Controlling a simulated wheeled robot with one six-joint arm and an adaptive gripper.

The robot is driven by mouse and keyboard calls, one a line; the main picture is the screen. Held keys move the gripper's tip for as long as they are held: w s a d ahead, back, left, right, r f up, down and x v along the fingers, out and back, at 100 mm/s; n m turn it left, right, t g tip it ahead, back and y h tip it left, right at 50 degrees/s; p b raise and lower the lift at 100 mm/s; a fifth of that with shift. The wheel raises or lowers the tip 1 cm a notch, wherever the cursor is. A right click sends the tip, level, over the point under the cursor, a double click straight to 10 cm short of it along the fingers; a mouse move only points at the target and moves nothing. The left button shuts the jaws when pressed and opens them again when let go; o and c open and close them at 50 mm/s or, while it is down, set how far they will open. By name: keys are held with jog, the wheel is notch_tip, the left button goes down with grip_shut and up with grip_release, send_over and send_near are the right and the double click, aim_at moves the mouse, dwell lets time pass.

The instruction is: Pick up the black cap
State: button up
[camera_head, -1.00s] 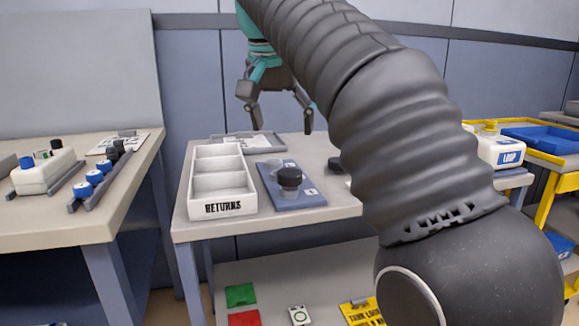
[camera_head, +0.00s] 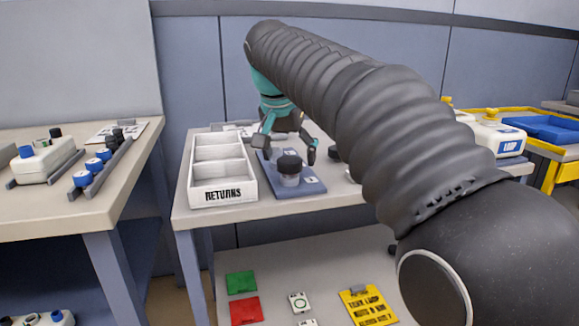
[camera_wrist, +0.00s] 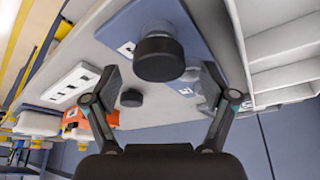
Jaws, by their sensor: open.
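A black cap (camera_head: 289,163) sits on a clear cup on the blue board (camera_head: 316,188). In the wrist view this cap (camera_wrist: 158,58) shows large between my fingertips, with part of the pale cup (camera_wrist: 158,27) behind it. My gripper (camera_head: 286,150) is open and empty, its fingers reaching down above and around the cap; contact cannot be told. It also shows in the wrist view (camera_wrist: 162,76). A second round black piece (camera_wrist: 131,97) lies on the table to the left; in the head view it is mostly hidden by my arm.
A white tray marked RETURNS (camera_head: 223,195) stands just left of the blue board. A side table (camera_head: 60,215) on the left holds blue-capped parts. White jugs and a blue tray (camera_head: 545,137) are on the right. A lower shelf holds green, red and yellow cards.

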jog(key=shift+x, duration=1.1)
jog(key=c, duration=1.1)
jog(key=shift+r, duration=0.1)
jog(key=shift+c, duration=0.2)
